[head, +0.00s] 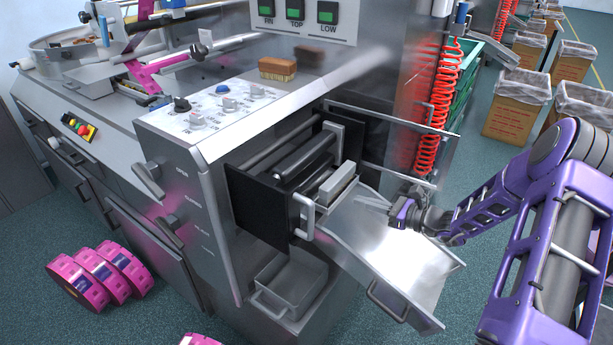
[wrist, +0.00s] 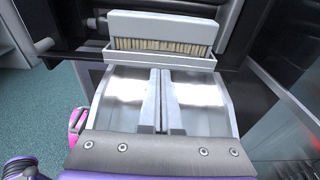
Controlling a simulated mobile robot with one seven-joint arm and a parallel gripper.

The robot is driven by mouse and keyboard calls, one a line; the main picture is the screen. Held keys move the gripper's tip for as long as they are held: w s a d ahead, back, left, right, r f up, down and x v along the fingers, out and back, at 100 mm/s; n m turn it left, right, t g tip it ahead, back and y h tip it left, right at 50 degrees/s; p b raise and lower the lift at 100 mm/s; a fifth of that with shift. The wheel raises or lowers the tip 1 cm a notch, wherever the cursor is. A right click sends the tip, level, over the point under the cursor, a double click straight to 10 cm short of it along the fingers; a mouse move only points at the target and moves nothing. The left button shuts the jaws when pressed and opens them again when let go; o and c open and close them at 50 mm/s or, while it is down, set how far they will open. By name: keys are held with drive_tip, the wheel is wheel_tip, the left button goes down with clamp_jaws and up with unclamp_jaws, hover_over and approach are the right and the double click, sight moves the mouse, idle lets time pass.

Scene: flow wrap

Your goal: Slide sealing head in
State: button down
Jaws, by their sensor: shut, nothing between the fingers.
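The sealing head (head: 305,160) shows in the head view as a dark unit with rollers, standing out of the machine's opening. A metal handle (head: 304,218) is on its front, and a narrow tray with a pale-backed brush (head: 337,188) is at its outer end. In the wrist view the brush (wrist: 160,32) sits bristles down in its tray (wrist: 160,60), straight ahead of the fingers. My gripper (head: 392,210) is shut and empty, to the right of the sealing head and apart from it, above the lowered metal door. The fingers (wrist: 160,130) also show in the wrist view.
The lowered metal door (head: 415,270) slopes out below my gripper. A clear guard door (head: 400,150) stands open behind. A metal bin (head: 290,283) sits under the sealing head. Another brush (head: 277,68) lies on the machine top. Pink rolls (head: 100,275) are on the floor.

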idle(0.5)
drive_tip(key=shift+r+b+x, duration=0.35)
drive_tip(key=shift+b+x, duration=0.15)
drive_tip(key=shift+x, duration=1.8)
drive_tip(key=shift+r+b+x, duration=0.4)
drive_tip(key=shift+b+x, duration=0.05)
drive_tip(key=shift+x, duration=1.9)
drive_tip(key=shift+r+b+x, duration=0.35)
drive_tip(key=shift+b+x, duration=0.15)
drive_tip(key=shift+x, duration=1.8)
drive_tip(key=shift+w+a, duration=0.1)
drive_tip(key=shift+a, duration=0.1)
drive_tip(key=shift+r+b+x, duration=0.2)
drive_tip(key=shift+b+x, duration=0.2)
drive_tip(key=shift+x, duration=0.9)
drive_tip(key=shift+r+b+x, duration=0.2)
drive_tip(key=shift+b+x, duration=0.2)
drive_tip(key=shift+x, duration=0.9)
drive_tip(key=shift+r+b+x, duration=0.2)
drive_tip(key=shift+b+x, duration=0.2)
drive_tip(key=shift+x, duration=0.85)
drive_tip(key=shift+r+x, duration=0.15)
drive_tip(key=shift+x, duration=0.65)
drive_tip(key=shift+r+x, duration=0.1)
drive_tip(key=shift+x, duration=0.7)
drive_tip(key=p, duration=0.6)
approach(316, 181)
drive_tip(key=v, duration=0.2)
drive_tip(key=shift+s+d+r, duration=0.1)
drive_tip(key=shift+s+d, duration=0.15)
